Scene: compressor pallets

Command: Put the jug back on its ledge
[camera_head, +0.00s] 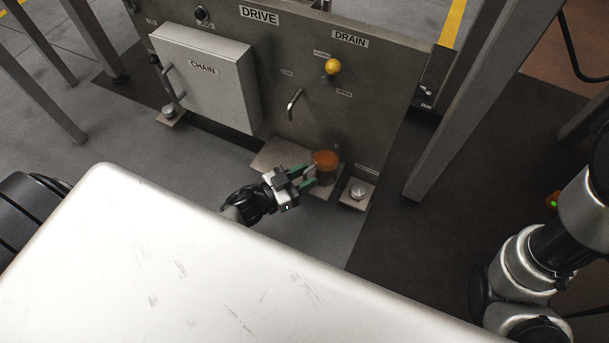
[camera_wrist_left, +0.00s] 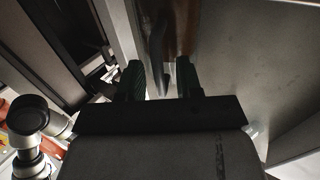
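The jug (camera_head: 325,172) holds orange-brown liquid and looks upright at the right end of the flat ledge (camera_head: 270,153), below and right of the bent drain spout. My left gripper (camera_head: 306,178) is at the jug's near left side. In the left wrist view its green fingers (camera_wrist_left: 159,80) stand apart, with a narrow grey part, perhaps the jug's handle, between them. A gap shows there, so the fingers look open. Brown liquid (camera_wrist_left: 187,30) shows just beyond the right finger. The jug's near side is partly hidden by the fingers. My right gripper is out of view.
A slanted metal post (camera_head: 470,100) stands further right.

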